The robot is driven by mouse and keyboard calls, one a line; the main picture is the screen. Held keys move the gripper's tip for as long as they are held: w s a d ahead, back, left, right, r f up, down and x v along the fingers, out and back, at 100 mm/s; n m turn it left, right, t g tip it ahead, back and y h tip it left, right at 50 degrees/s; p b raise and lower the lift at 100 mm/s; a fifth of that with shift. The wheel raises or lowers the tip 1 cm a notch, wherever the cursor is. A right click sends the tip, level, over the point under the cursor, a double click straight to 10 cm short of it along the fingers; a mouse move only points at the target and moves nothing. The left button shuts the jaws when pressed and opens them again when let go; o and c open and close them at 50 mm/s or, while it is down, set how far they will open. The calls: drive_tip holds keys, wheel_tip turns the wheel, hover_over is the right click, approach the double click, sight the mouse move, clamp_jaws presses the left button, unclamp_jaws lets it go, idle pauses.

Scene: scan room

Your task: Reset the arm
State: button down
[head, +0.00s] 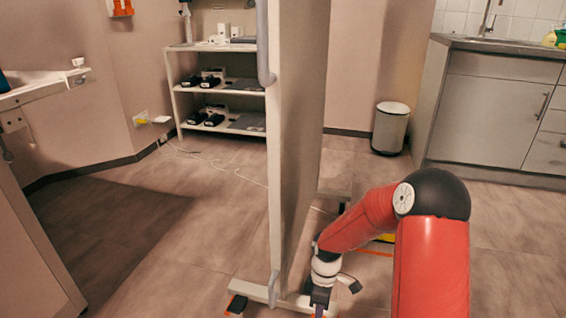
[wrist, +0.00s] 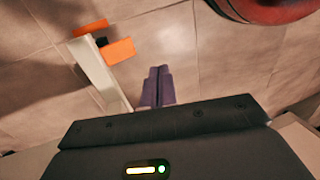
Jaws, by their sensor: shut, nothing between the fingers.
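My gripper (wrist: 157,88) shows in the wrist view with its two purple-grey fingers pressed together and nothing between them. It is above the tiled floor, beside the white foot bar of the partition. In the head view my red arm bends down at the right, and its dark gripper end (head: 319,300) is low, close to the partition's foot. The fingertips are too small to make out there.
A tall partition panel (head: 305,120) stands just left of my arm on a white foot (head: 262,291) with orange-marked ends. A shelf rack (head: 220,88) is behind it, a bin (head: 391,128) and sink cabinet (head: 490,110) at the back right. Floor at the left is clear.

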drive_tip(key=s+d+r+m+t+h+p, duration=0.1)
drive_tip(key=s+r+m+t, duration=0.15)
drive_tip(key=r, duration=0.85)
drive_tip(key=s+d+r+m+t+h+p, duration=0.1)
drive_tip(key=s+d+r+m+p, duration=0.2)
drive_tip(key=r, duration=0.9)
drive_tip(key=s+a+r+m+t+y+p, duration=0.1)
drive_tip(key=s+r+m+t, duration=0.3)
drive_tip(key=s+r+m, duration=0.4)
drive_tip(key=s+r, duration=0.5)
drive_tip(key=shift+s+m+p, duration=0.25)
drive_tip(key=shift+m+p, duration=0.1)
drive_tip(key=shift+w+r+t, duration=0.1)
drive_tip(key=shift+r+t, duration=0.05)
drive_tip(key=shift+t, duration=0.1)
